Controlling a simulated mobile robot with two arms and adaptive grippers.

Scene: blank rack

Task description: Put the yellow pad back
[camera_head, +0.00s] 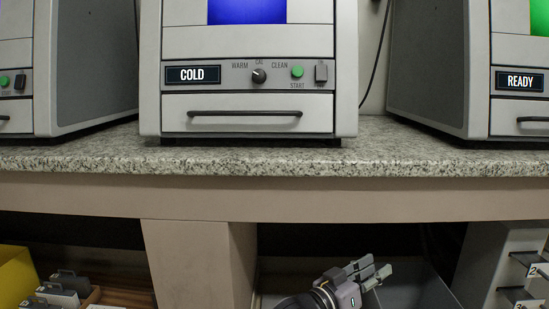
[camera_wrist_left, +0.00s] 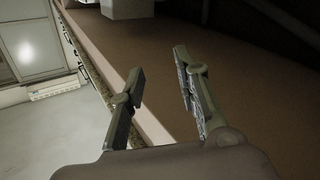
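A flat-sided yellow thing (camera_head: 14,276) is cut off at the lower left edge of the head view; I cannot tell whether it is the yellow pad or a container. No other yellow thing shows. My left gripper (camera_head: 371,272) is low in the head view, below the counter front and right of the support post. In the left wrist view its two fingers (camera_wrist_left: 159,72) stand apart with nothing between them. The gripper is far to the right of the yellow thing. My right gripper is not in view.
A granite counter (camera_head: 250,162) carries a middle machine reading COLD (camera_head: 260,75) and a right machine reading READY (camera_head: 440,70). Below are a post (camera_head: 200,262), grey handled blocks (camera_head: 66,285) at lower left, and a grey unit with numbered dark brackets (camera_head: 500,262) at lower right.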

